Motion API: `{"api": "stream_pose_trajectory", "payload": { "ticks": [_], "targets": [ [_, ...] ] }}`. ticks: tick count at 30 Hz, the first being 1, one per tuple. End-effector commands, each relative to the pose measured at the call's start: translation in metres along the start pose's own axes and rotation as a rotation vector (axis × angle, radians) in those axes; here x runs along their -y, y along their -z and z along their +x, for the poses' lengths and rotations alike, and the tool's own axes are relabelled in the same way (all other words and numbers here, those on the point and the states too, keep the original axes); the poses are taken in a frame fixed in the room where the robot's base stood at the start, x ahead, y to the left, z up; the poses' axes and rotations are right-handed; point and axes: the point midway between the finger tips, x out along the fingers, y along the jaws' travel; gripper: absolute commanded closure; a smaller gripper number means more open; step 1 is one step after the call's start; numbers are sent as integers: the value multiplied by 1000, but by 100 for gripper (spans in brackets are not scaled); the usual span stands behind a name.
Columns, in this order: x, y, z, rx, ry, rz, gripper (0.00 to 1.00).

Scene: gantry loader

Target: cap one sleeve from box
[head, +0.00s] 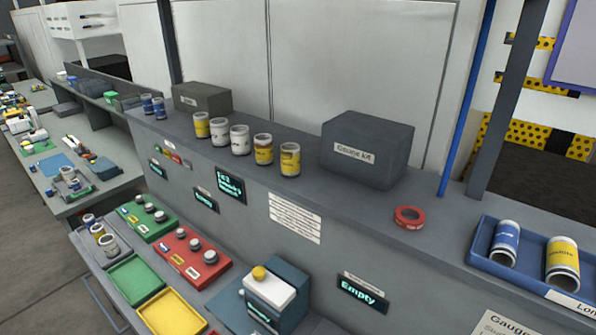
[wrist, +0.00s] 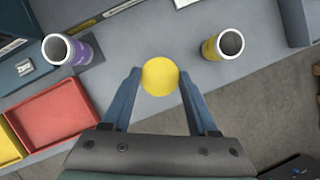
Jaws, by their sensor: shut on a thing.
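In the wrist view, my gripper (wrist: 160,80) is shut on a round yellow cap (wrist: 160,72), held between its two blue fingertips. A yellow sleeve (wrist: 210,47) with an open end stands on the grey bench to the right of the cap, apart from it. A purple sleeve (wrist: 77,51), also open at its end, is to the left. My gripper does not show in the head view. There, several yellow and white sleeves (head: 290,160) stand in a row on the grey ledge, beside a dark box (head: 366,151).
The wrist view shows a red tray (wrist: 55,120) at left and bare bench between the sleeves. A red holder (head: 172,262) with small caps is below the ledge.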

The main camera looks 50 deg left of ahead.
Motion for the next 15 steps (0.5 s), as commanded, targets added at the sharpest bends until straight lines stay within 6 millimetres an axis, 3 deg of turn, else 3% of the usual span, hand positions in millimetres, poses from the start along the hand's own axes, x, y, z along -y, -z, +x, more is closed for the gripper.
{"api": "stream_pose_trajectory", "payload": {
  "ticks": [15],
  "targets": [
    [0, 12, 28, 0, 0, 0, 92]
  ]
}}
